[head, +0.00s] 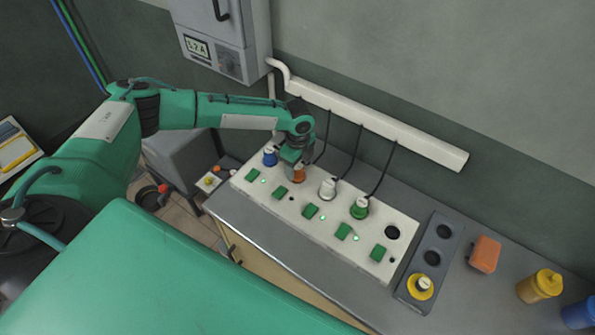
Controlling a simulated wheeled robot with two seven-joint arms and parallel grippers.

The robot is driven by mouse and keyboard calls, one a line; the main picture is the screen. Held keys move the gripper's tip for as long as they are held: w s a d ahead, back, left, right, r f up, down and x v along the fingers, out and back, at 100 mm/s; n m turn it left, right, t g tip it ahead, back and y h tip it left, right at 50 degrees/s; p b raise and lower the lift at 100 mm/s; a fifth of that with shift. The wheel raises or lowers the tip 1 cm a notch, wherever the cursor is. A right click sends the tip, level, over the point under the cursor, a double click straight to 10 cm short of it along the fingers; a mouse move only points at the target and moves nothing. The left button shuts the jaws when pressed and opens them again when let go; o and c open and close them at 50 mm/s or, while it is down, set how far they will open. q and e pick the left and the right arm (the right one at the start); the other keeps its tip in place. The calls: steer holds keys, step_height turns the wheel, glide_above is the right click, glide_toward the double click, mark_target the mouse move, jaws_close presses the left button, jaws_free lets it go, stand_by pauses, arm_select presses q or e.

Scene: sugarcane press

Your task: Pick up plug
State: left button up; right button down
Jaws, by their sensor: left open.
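My left gripper (293,163) comes down over the white socket panel (375,262), at the orange plug (298,175). It is open and partly hides that plug; whether the fingers touch it I cannot tell. A blue plug (270,158) sits to its left. A white plug (328,189) and a green plug (359,209) sit to its right, with cords rising behind. The panel's rightmost round socket (392,232) is empty and dark. A yellow plug (421,284) with a white top stands in the near hole of a dark grey holder (439,262). My right gripper is not in view.
Green switches (311,211) line the panel's front. An orange block (485,254), a yellow container (541,286) and a blue one (579,313) stand at the right of the grey table (300,249). A white wall duct (370,118) runs behind, below a grey cabinet (222,40).

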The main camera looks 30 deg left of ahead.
arm_select(q)
steer(key=shift+f, duration=1.15)
steer(key=c, duration=1.1)
